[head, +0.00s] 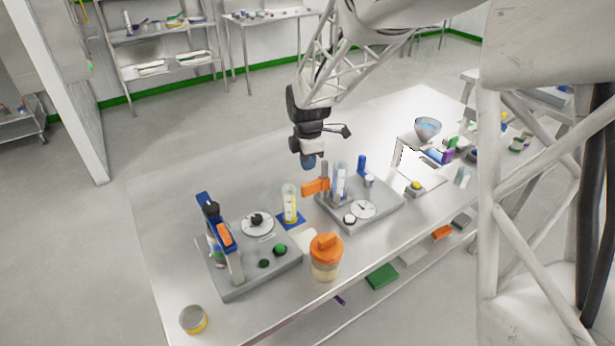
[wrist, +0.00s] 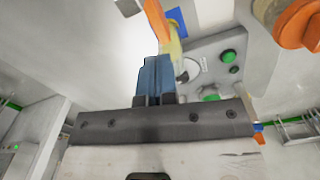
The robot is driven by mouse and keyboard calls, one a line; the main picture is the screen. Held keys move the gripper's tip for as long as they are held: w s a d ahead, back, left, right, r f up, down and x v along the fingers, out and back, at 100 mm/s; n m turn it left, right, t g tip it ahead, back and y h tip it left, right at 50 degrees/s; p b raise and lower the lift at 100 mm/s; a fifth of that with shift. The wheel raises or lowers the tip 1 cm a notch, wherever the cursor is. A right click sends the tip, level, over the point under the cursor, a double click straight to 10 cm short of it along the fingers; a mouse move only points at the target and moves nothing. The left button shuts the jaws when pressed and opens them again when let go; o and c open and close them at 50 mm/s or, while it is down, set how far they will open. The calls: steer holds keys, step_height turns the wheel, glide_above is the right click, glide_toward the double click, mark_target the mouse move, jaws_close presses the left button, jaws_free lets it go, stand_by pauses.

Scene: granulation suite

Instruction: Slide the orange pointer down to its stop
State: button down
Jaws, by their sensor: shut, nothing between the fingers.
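The orange pointer (head: 316,187) sticks out to the left from an upright post beside a clear tube (head: 340,180) on a grey unit with dials (head: 380,212). My gripper (head: 309,163) points down just above and slightly left of the pointer in the head view. Its blue fingers are shut with nothing between them. In the wrist view the fingers (wrist: 154,62) are together, and an orange piece (wrist: 155,18), which looks like the pointer, shows just beyond their tips. I cannot tell whether they touch it. The lower part of the post is partly hidden.
A tube of yellow liquid (head: 290,205) stands on a blue pad left of the pointer. An orange-lidded jar (head: 326,262) stands in front. A second grey unit (head: 235,285) with green knobs is at left. The table's far left is clear.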

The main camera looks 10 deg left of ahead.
step_height(320, 180, up, 2)
steer(key=m, duration=0.4)
step_height(320, 180, up, 5)
steer(key=m, duration=0.8)
glide_above(308, 184)
steer(key=shift+s+a+r+m, duration=0.1)
steer(key=shift+r+m, duration=0.3)
steer(key=shift+m, duration=0.45)
steer(key=shift+r+m, duration=0.35)
steer(key=shift+m, duration=0.5)
steer(key=shift+f, duration=0.2)
step_height(308, 184, down, 14)
steer(key=shift+r, duration=0.15)
